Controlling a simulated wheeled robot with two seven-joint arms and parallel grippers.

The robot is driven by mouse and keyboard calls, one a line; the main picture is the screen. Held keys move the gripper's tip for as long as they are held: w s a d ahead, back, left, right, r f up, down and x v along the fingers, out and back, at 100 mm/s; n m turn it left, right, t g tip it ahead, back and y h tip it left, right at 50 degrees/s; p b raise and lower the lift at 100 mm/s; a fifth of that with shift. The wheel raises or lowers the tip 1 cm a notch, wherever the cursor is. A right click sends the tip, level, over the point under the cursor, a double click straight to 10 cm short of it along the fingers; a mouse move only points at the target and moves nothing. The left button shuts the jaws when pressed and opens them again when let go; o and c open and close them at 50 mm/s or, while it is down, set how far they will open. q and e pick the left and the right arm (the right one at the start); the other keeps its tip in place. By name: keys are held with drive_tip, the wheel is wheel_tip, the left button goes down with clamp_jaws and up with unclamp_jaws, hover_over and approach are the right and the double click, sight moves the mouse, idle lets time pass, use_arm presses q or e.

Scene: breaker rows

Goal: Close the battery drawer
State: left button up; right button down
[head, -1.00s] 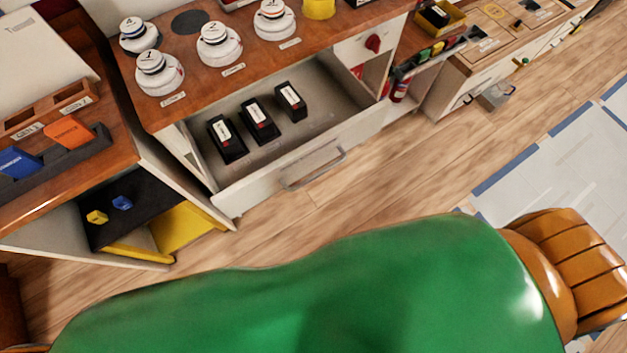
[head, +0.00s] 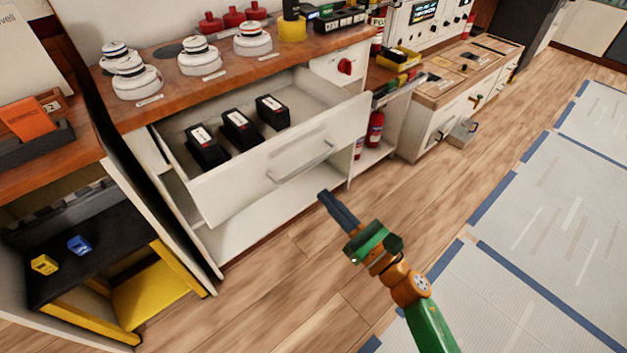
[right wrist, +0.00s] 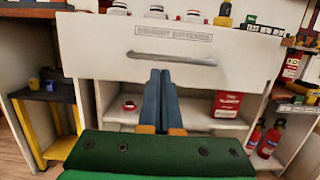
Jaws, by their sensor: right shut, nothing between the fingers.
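The battery drawer (head: 335,127) is pulled out from the white cabinet, with three black batteries (head: 238,128) standing inside. Its front, with a lettered label and a bar handle (head: 305,163), faces my right gripper; in the right wrist view the drawer front (right wrist: 225,52) fills the upper middle. My right gripper (head: 325,195) is shut and empty, in front of the drawer and a little below and right of the handle. In the right wrist view its blue fingers (right wrist: 160,75) are together and point at the lower part of the front, below the handle. Contact cannot be told. My left gripper is out of view.
White detectors (head: 200,58) stand on the wooden counter above. An open shelf below the drawer holds a red box (right wrist: 226,103). Red fire extinguishers (head: 375,128) stand to the right. The wooden floor in front is clear.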

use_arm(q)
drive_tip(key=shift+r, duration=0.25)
use_arm(e)
drive_tip(key=x, duration=0.5)
drive_tip(key=shift+w+a, duration=0.15)
drive_tip(key=shift+w, duration=0.15)
